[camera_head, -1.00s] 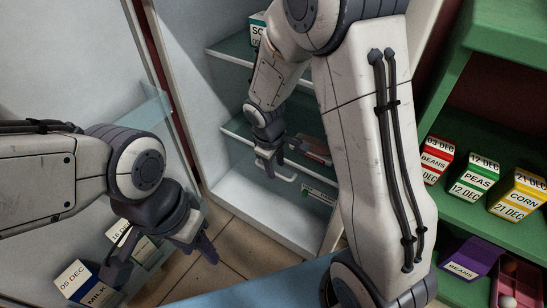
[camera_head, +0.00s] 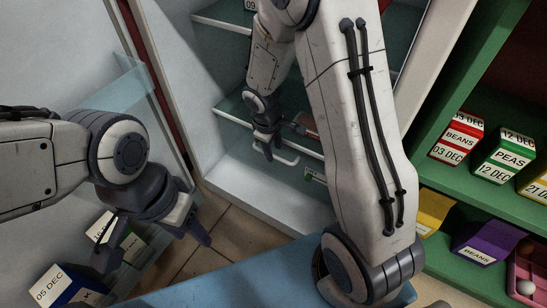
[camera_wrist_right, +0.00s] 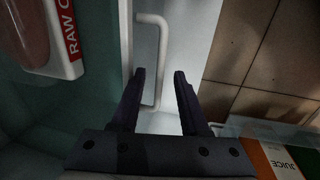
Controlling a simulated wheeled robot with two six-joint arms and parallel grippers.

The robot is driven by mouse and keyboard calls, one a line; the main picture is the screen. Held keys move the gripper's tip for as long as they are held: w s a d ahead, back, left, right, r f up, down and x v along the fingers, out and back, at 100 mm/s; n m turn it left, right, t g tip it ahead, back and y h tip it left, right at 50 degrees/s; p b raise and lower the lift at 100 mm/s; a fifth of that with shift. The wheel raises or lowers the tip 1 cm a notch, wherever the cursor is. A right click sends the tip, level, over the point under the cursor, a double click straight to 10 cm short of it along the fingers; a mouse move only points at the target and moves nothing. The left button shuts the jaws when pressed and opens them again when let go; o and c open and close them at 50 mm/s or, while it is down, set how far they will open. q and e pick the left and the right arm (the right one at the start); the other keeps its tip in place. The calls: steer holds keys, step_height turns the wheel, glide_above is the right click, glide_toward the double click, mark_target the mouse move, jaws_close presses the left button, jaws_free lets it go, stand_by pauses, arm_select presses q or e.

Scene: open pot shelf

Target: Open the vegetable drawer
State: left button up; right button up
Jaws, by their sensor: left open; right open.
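The vegetable drawer is the pale box front (camera_head: 245,180) low in the open fridge. It looks closed. Its white bar handle (camera_head: 288,159) stands out from the front, and also shows in the right wrist view (camera_wrist_right: 163,50). My right gripper (camera_head: 266,150) is at the handle, partly hidden by its own arm in the head view. In the right wrist view the right gripper (camera_wrist_right: 160,74) is open, with the handle's bar between its fingers. I cannot tell whether they touch. My left gripper (camera_head: 155,250) is open and empty, well left of the drawer, near the fridge door.
Glass shelves (camera_head: 235,110) lie above the drawer. A raw-food pack (camera_wrist_right: 55,35) is close beside my right gripper. A blue surface (camera_head: 235,272) lies in front.

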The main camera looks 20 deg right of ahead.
steer(key=shift+w+d+f+b, duration=0.1)
steer(key=shift+f+b, duration=0.2)
steer(key=shift+f, duration=0.6)
jaws_close()
stand_by(0.9)
